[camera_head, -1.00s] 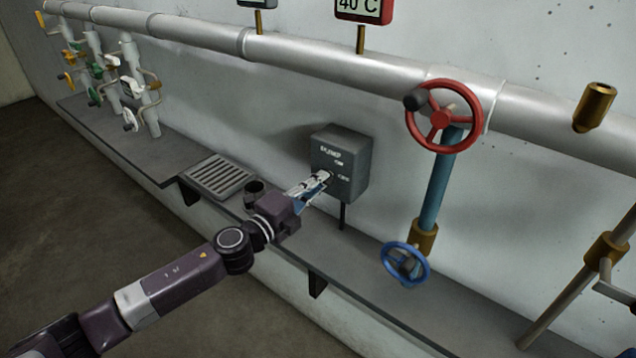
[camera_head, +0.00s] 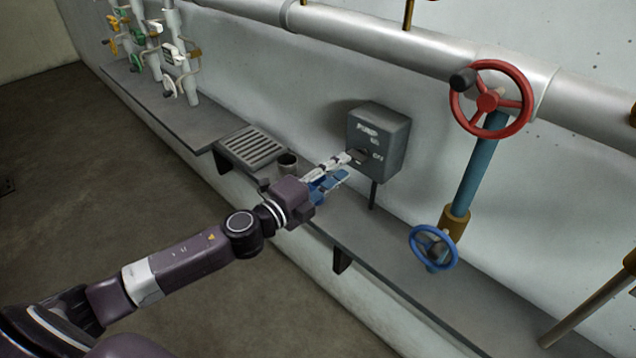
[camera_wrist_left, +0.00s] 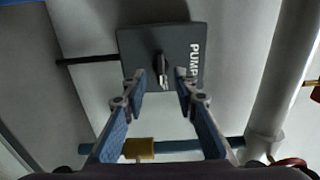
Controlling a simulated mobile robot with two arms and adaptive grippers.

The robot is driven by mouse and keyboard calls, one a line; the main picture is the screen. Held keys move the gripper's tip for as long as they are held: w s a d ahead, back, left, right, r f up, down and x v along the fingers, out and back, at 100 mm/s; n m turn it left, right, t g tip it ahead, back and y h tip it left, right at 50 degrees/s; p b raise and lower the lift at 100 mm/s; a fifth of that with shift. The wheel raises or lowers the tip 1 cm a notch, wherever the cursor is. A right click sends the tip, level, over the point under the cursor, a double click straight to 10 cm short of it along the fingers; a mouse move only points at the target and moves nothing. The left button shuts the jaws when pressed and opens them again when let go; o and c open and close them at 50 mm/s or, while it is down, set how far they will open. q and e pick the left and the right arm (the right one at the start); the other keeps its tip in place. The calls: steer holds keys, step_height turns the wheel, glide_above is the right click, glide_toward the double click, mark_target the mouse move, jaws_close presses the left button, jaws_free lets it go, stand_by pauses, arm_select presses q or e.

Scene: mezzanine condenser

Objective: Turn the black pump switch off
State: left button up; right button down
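In the head view the switch is mostly hidden by a fingertip. My left gripper (camera_head: 346,166) is close in front of the box, open. In the left wrist view its fingers (camera_wrist_left: 159,88) stand apart either side of the switch; contact cannot be told. My right gripper is not in view.
A grey shelf (camera_head: 400,265) runs along the wall below the box, with a drain grate (camera_head: 253,146) and a small dark cup (camera_head: 288,162). A red handwheel (camera_head: 487,101) and a blue handwheel (camera_head: 434,248) are to the right. Several small valves stand at far left.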

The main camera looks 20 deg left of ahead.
arm_select(q)
steer(key=v, duration=0.7)
stand_by(0.6)
steer(key=a+f+n+g+y, duration=0.1)
steer(key=a+f+n+y, duration=0.2)
steer(key=f, duration=0.6)
steer(key=a+f+n+g+y, duration=0.1)
steer(key=a+f+n+y, duration=0.15)
steer(key=a+f, duration=0.45)
steer(key=s+a+f+n+g+y, duration=0.1)
steer(key=s+f+n+g, duration=0.4)
steer(key=f, duration=0.8)
steer(key=s+a+f+n+y, duration=0.15)
steer(key=s+f, duration=0.45)
steer(key=f, duration=0.7)
steer(key=s+d+f+n+g+h+b, duration=0.1)
steer(key=s+d+f+n+g, duration=0.15)
steer(key=s+f, duration=0.6)
steer(key=s+d+f+n+g, duration=0.2)
steer(key=s+d+f+g, duration=0.1)
steer(key=s+f, duration=0.6)
steer(key=s+d+f+n+g, duration=0.1)
steer(key=s+d, duration=0.3)
steer(key=s, duration=0.5)
steer(key=s+d+f+n+g, duration=0.2)
steer(key=s+d+f, duration=0.2)
steer(key=s, duration=0.6)
steer(key=shift+s+f+h, duration=0.15)
steer(key=shift+f+h, duration=0.15)
steer(key=shift+h, duration=0.1)
